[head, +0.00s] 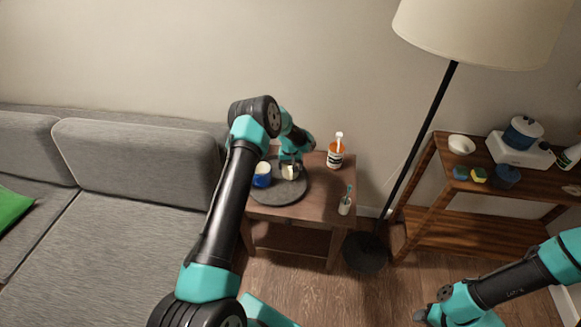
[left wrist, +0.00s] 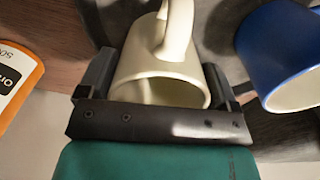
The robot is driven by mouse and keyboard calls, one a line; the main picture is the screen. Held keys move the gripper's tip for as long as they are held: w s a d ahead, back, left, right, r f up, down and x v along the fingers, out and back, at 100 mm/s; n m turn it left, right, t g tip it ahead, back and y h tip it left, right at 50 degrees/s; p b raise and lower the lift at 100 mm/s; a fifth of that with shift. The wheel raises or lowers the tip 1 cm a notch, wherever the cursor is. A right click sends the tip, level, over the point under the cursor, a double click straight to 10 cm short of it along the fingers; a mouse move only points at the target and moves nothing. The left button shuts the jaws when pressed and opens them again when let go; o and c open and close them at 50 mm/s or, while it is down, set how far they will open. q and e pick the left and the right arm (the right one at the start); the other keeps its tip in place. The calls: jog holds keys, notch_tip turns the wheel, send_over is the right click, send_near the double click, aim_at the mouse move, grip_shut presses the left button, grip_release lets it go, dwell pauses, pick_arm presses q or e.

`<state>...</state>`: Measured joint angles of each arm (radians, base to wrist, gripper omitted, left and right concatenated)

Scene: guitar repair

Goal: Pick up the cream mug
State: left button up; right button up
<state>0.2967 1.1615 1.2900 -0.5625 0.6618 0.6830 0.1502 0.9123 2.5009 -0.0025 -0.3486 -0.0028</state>
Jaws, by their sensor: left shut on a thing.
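The cream mug (head: 289,173) is at the round grey tray (head: 291,195) on the small wooden side table. My left gripper (head: 290,160) reaches down over it from above and is shut on it. In the left wrist view the mug (left wrist: 165,72) sits between the two fingers of my left gripper (left wrist: 158,88), with its handle pointing away from the palm. I cannot tell whether the mug still touches the tray. My right gripper (head: 425,314) is low at the right, over the floor, and its finger state is unclear.
A blue mug (head: 262,177) stands on the tray just left of the cream mug. A floor lamp (head: 418,120) rises right of the table. A grey sofa (head: 135,170) is at left.

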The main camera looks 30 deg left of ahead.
pick_arm(q)
jog(key=shift+r, duration=1.5)
jog(key=shift+s+d, duration=0.15)
jog(key=shift+s, duration=0.1)
jog(key=shift+s+d+r, duration=0.25)
jog(key=shift+s+d, duration=1.1)
jog(key=shift+s, duration=0.8)
jog(key=shift+s+d+r, duration=0.25)
jog(key=shift+s+d, duration=1.05)
jog(key=shift+s, duration=0.9)
jog(key=shift+s+d+r, duration=0.25)
jog(key=shift+s+d, duration=1.1)
jog(key=shift+s, duration=0.8)
jog(key=shift+d, duration=0.1)
jog(key=w+d+m, duration=0.3)
jog(key=d+m, duration=0.3)
jog(key=d, duration=0.8)
jog(key=shift+d+r, duration=0.15)
jog(key=shift+r, duration=0.2)
jog(key=shift+w, duration=0.2)
